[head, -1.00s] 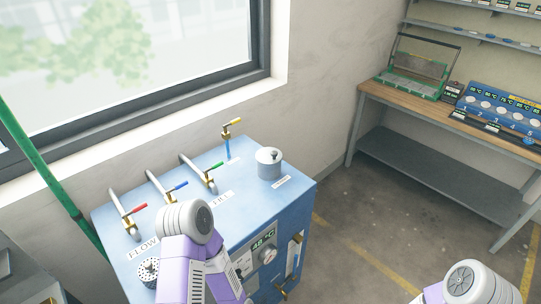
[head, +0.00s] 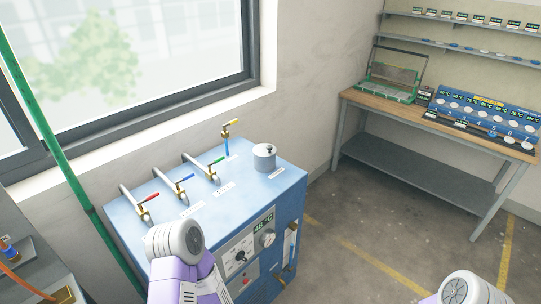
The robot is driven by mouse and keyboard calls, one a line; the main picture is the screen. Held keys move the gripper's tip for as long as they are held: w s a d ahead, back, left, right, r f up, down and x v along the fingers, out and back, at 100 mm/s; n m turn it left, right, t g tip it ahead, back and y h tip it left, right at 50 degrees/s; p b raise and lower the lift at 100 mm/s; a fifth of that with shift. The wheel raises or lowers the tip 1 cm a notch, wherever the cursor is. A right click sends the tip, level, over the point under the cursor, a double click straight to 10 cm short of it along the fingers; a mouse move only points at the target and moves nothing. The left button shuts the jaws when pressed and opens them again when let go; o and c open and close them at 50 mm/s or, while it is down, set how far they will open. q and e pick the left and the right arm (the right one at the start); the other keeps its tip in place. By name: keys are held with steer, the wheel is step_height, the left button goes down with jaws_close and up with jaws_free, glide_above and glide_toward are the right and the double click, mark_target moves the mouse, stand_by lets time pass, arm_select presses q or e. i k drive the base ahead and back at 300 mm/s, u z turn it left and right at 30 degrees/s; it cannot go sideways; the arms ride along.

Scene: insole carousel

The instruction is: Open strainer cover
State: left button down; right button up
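A round grey metal canister with a lid and a dark knob (head: 265,157) stands upright on the top right of the blue machine (head: 240,190). It looks like the strainer with its cover on; I cannot read its label. My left arm (head: 178,250) rises in front of the machine's front left part, and its gripper cannot be made out. My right arm shows only as a rounded grey joint (head: 468,289) at the bottom right edge; its gripper is out of view.
Valves with red (head: 144,197), blue (head: 184,178), green (head: 216,161) and yellow (head: 231,121) handles stand on the machine top. A green pole (head: 60,160) is at left. A workbench (head: 430,118) stands at the right, with open floor between.

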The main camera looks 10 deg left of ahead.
mark_target(261, 150)
steer(key=z, duration=1.15)
steer(key=i, duration=0.8)
steer(key=u, duration=2.25)
